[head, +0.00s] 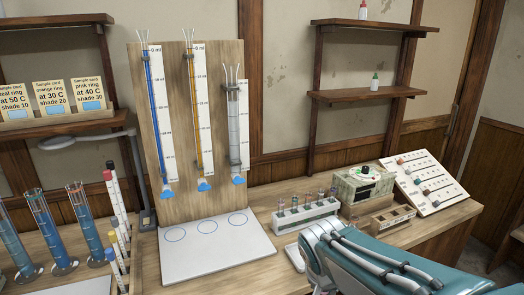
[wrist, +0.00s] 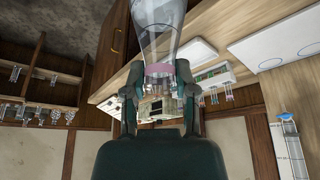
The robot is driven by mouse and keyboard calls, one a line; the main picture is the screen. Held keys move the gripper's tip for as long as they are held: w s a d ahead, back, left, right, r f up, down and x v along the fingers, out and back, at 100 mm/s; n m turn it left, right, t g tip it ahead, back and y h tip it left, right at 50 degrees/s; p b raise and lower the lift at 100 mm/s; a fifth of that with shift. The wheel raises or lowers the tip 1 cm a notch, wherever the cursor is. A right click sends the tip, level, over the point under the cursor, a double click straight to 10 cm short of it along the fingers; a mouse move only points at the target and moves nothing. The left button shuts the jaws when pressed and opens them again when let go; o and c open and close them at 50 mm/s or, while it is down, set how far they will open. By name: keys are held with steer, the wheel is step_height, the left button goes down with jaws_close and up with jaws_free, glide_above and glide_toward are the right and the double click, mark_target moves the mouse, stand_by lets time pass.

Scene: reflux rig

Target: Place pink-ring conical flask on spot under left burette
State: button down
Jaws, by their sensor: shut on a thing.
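My gripper (wrist: 160,85) is shut on the clear pink-ring conical flask (wrist: 160,30) in the wrist view. The flask's pink ring (wrist: 158,70) shows between the fingers, and its wide body reaches the top edge of the picture. In the head view, the left burette (head: 156,115) holds blue liquid and has a blue tap. Under it, the left spot (head: 174,234) is an empty blue circle on the white base (head: 215,262). My gripper and the flask are outside the head view. The base also shows at the wrist view's upper right (wrist: 265,45), apart from the flask.
An orange-filled burette (head: 195,115) and a greyish one (head: 234,120) stand right of the left burette. Tall blue cylinders (head: 45,225) and a marker rack (head: 117,230) stand left of the base. A test-tube rack (head: 305,213) stands right. The base is clear.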

steer(key=w+d+f+n, duration=0.1)
steer(key=w+f, duration=0.3)
steer(key=f, duration=0.4)
steer(key=w+d+f+n+y, duration=0.1)
steer(key=w+f, duration=0.3)
steer(key=f, duration=0.4)
steer(key=w+d+f+n+y, duration=0.1)
steer(key=w+f+n, duration=0.2)
steer(key=w+f, duration=0.2)
step_height(320, 180, down, 3)
steer(key=shift+r, duration=0.1)
steer(key=shift+a, duration=0.15)
